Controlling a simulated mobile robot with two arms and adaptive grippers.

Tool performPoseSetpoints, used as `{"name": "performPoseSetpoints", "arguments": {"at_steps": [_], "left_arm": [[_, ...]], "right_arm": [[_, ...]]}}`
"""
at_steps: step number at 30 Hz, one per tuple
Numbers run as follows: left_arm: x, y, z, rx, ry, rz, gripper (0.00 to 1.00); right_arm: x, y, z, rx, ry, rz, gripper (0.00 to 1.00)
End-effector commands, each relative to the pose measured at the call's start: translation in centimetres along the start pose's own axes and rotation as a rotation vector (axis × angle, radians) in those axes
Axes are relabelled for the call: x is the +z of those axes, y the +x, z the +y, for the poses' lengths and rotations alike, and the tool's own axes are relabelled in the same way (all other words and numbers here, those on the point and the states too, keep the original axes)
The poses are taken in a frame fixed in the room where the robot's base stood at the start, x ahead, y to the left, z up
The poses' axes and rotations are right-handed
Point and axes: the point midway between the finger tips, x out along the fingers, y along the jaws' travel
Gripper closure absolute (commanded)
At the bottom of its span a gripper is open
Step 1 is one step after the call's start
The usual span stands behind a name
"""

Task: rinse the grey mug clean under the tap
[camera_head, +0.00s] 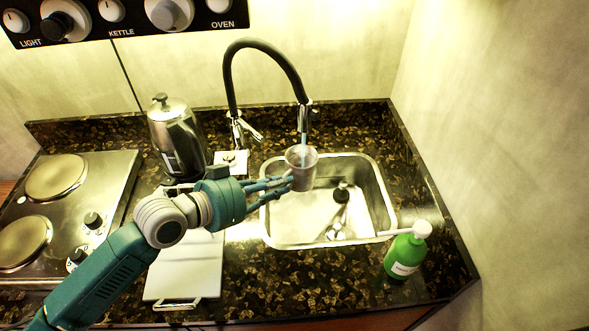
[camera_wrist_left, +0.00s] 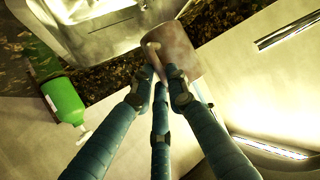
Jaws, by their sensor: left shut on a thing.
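The grey mug (camera_head: 302,171) is held over the sink (camera_head: 384,218) at its left side, straight under the spout of the black tap (camera_head: 283,62). A thin bluish stream of water (camera_head: 304,128) runs from the spout to the mug's opening. My left gripper (camera_head: 286,182) is shut on the mug from its left side. In the left wrist view the mug (camera_wrist_left: 176,48) sits at the tips of my teal fingers (camera_wrist_left: 160,82). I cannot make out whether the mug's inside is clean. My right gripper is not in view.
A green soap bottle (camera_head: 405,256) stands at the sink's right front corner, its white nozzle toward the basin. A steel kettle (camera_head: 178,140) stands left of the tap. A two-plate hob (camera_head: 108,178) lies farther left. A light board (camera_head: 186,270) lies in front.

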Motion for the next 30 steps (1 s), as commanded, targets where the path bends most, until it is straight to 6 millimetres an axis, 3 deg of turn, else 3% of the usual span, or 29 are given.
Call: {"name": "performPoseSetpoints", "arguments": {"at_steps": [30], "left_arm": [[-0.2,-0.3,-0.8,0.000,0.000,0.004,1.00]], "right_arm": [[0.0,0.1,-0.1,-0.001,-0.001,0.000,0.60]]}}
